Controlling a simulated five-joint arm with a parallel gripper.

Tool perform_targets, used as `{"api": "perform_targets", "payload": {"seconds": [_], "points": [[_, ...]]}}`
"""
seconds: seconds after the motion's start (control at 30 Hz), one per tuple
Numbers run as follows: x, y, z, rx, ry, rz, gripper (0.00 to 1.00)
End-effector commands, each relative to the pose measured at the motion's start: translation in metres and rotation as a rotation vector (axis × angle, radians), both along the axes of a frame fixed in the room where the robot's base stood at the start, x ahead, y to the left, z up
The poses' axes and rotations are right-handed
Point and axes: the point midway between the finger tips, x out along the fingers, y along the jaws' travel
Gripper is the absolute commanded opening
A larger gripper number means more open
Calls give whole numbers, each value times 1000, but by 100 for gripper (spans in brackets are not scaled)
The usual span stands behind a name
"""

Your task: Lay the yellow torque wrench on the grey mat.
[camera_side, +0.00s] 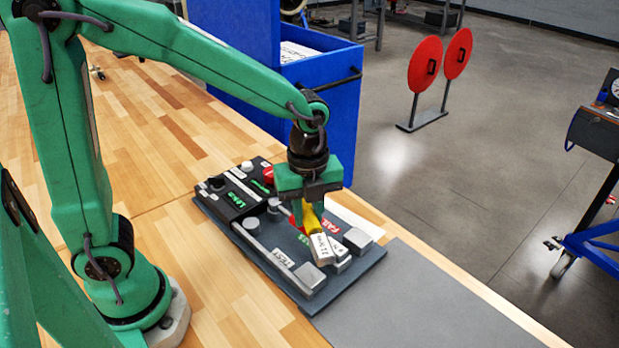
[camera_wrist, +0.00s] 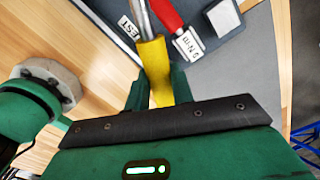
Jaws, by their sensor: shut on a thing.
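The yellow torque wrench (camera_side: 312,218) is held by its handle between the fingers of my gripper (camera_side: 307,203), over the tester plate (camera_side: 335,299). In the wrist view its yellow handle (camera_wrist: 154,62) runs between the green fingers (camera_wrist: 160,95), with a grey metal shaft beyond. Its far end is outside that view. I cannot tell whether the wrench touches the plate. The grey mat (camera_side: 425,300) lies right of the plate at the bench edge and is bare where it shows; it also appears in the wrist view (camera_wrist: 240,75).
A red-handled wrench (camera_wrist: 166,14) with a white label lies close beside the yellow one. The plate carries metal blocks (camera_side: 357,240) and a black control box (camera_side: 232,193) with a red button. A blue cabinet (camera_side: 325,110) stands behind the bench.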

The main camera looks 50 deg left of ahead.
Motion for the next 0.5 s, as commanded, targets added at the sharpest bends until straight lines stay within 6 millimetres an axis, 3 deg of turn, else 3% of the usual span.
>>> {"api": "perform_targets", "payload": {"seconds": [0.5], "points": [[31, -105, -1, 1, -3, -788, 0]]}}
